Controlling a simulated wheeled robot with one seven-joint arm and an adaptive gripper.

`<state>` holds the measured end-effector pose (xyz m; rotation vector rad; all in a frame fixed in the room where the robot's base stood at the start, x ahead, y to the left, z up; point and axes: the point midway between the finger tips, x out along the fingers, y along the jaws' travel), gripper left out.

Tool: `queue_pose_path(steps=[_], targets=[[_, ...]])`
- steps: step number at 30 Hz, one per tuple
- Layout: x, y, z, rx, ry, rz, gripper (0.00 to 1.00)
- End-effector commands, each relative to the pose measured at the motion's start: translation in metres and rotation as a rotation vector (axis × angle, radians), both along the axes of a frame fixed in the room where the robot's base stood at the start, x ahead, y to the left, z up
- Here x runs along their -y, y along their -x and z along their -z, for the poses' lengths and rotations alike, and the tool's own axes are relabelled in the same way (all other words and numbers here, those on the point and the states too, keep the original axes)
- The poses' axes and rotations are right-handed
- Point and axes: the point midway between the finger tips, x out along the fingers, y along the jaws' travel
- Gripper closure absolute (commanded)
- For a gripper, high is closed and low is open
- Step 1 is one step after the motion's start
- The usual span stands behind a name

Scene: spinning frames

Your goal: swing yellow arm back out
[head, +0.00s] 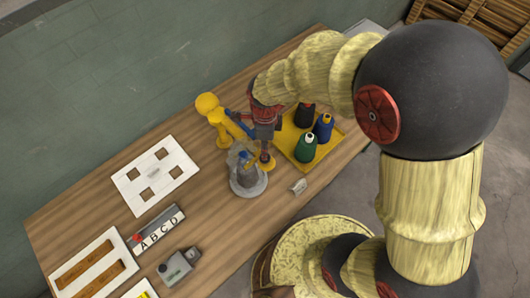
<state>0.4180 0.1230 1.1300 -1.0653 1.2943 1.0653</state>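The yellow arm (234,125) belongs to a yellow stand with a round knob (207,103) on top, left of my gripper. It slants down and to the right from the stand toward my gripper, where its end is partly hidden. A grey spindle on a round base (248,178) stands just below, with a small yellow-orange piece (266,162) beside it. My gripper (256,146) is low over the table between the yellow stand and the yellow tray. Its fingers overlap the spindle area, so I cannot tell whether they touch or hold anything.
A yellow tray (334,144) with black, blue and green spools lies close to the right. A white plate with square holes (133,184), a lettered block (158,230), a grey box (177,268) and a white rack (98,243) are at left. A small tag (298,186) lies near the front edge.

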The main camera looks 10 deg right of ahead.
Motion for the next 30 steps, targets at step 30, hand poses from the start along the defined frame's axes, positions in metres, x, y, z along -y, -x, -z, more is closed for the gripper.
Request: queue_pose_path(steps=[30], targets=[[0.0, 0.0, 0.053, 0.0, 0.0, -0.002, 0.76]])
